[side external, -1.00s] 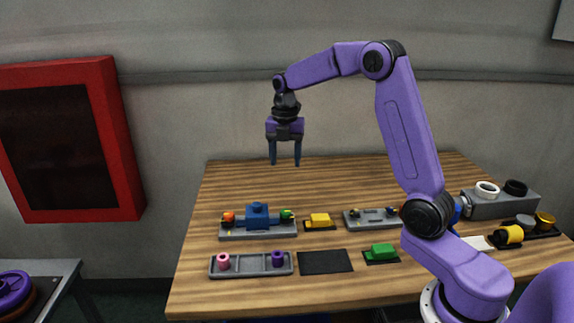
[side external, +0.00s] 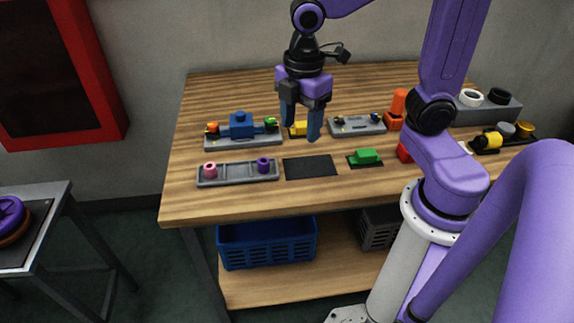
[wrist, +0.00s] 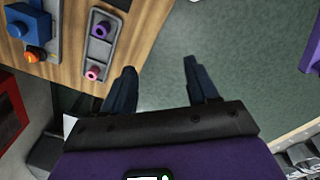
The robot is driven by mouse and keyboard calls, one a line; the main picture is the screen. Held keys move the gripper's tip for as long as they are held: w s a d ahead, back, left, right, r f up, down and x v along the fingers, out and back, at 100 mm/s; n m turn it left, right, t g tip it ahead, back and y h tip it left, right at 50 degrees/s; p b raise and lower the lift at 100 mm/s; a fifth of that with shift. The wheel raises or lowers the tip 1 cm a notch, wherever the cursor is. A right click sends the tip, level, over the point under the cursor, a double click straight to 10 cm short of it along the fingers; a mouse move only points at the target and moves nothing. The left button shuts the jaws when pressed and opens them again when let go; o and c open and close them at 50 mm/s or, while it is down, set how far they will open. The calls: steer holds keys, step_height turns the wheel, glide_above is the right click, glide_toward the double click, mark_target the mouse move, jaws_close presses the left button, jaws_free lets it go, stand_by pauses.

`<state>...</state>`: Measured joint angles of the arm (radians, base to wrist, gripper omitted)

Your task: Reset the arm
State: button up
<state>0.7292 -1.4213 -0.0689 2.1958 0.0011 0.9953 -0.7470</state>
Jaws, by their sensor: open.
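My gripper (side external: 300,124) is open and empty. In the side external view it hangs pointing down, its dark blue fingers overlapping the yellow block and the table behind them. In the wrist view the gripper (wrist: 162,85) has its two fingers spread apart with nothing between them. Grey-green floor shows beyond the fingertips there, with the table edge to the left. My purple arm is bent, its upper part cut off by the top of the side external picture.
A blue crate (side external: 266,243) sits below.

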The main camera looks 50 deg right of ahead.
steer(key=s+d+f+m, duration=0.2)
steer(key=s+m, duration=0.1)
steer(key=s, duration=1)
steer(key=shift+f+m, duration=0.2)
steer(key=shift+m, duration=0.2)
